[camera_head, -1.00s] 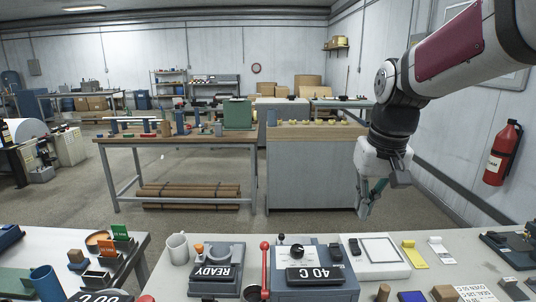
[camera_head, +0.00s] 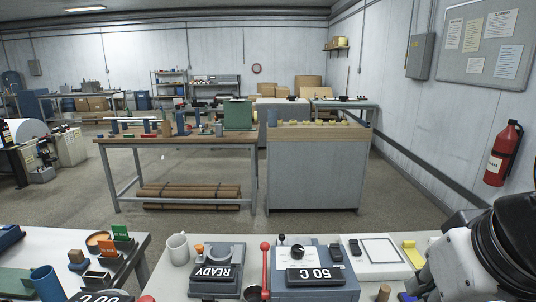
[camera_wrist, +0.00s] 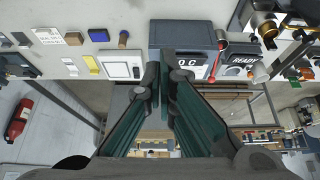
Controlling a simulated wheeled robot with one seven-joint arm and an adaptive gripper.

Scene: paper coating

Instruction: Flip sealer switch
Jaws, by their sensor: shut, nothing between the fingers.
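A blue-grey machine, which I take to be the sealer (camera_head: 316,292), stands on the near bench with a black dial and a display reading 50 C. A small dark switch-like part (camera_head: 335,254) sits on it, right of the dial; its position is too small to read. In the wrist view the machine (camera_wrist: 185,34) is beyond my fingertips. My gripper (camera_wrist: 166,68) is shut and empty, its green-sided fingers partly covering the display. Whether the fingertips touch the machine cannot be told. In the head view my arm is at the lower right, and the fingertips are not clearly visible.
A red-knobbed lever (camera_head: 265,262) stands left of the machine, beside a grey unit marked READY (camera_head: 216,272). A white framed panel (camera_head: 380,251) and a yellow piece (camera_head: 412,254) lie to its right. A white mug (camera_head: 178,249) stands further left.

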